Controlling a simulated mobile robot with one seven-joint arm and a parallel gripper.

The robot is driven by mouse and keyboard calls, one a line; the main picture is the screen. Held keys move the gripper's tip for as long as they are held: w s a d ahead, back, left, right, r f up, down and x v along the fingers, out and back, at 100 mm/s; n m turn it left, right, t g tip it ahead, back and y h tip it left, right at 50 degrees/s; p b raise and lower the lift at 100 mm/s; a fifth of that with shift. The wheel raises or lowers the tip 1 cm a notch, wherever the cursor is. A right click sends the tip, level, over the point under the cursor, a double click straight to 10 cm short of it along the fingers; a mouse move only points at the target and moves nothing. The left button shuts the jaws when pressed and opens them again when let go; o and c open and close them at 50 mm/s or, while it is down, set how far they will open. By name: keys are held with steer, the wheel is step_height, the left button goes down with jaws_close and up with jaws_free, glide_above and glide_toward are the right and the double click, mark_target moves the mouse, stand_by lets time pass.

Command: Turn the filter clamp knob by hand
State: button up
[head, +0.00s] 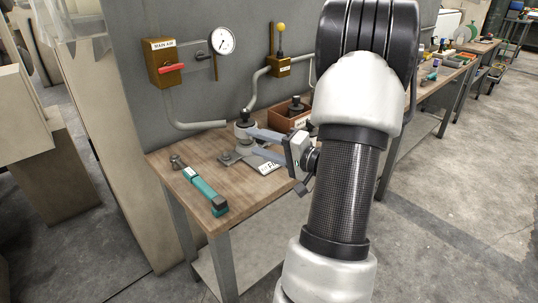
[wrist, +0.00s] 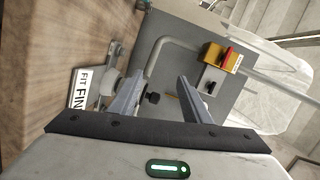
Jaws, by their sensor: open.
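The clamp knob (head: 243,117) is black and sits on top of an upright grey filter housing (head: 243,131) on the wooden bench. In the wrist view a small black knob (wrist: 152,98) shows in the gap between the fingers, closer to the left finger; I cannot tell if it is the same knob. My gripper (head: 253,142) is open, its two grey fingers reaching left across the bench to the housing, just below the knob's height. The fingers partly hide the housing. Whether a finger touches it I cannot tell.
A white lettered plate (head: 268,168) lies on the bench (head: 165,158) beside the housing. A teal-handled tool (head: 203,188) lies at the front left. A brown bin (head: 283,118) stands behind. A red-handled yellow valve box (head: 163,68), gauge (head: 222,41) and pipe (head: 195,125) are on the wall.

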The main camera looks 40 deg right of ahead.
steer(key=s+d+f+h, duration=0.1)
steer(key=d, duration=0.1)
steer(key=s+d+f+m+t+h, duration=0.1)
steer(key=d+f, duration=0.1)
steer(key=s+d+f+h+b, duration=0.1)
steer(key=d, duration=0.2)
steer(key=shift+f+m+t, duration=0.3)
steer(key=shift+m, duration=0.1)
steer(key=shift+w+a, duration=0.2)
steer(key=shift+w, duration=1.8)
steer(key=shift+w+a, duration=0.15)
steer(key=shift+w, duration=1.85)
steer(key=shift+c, duration=0.2)
steer(key=c, duration=0.7)
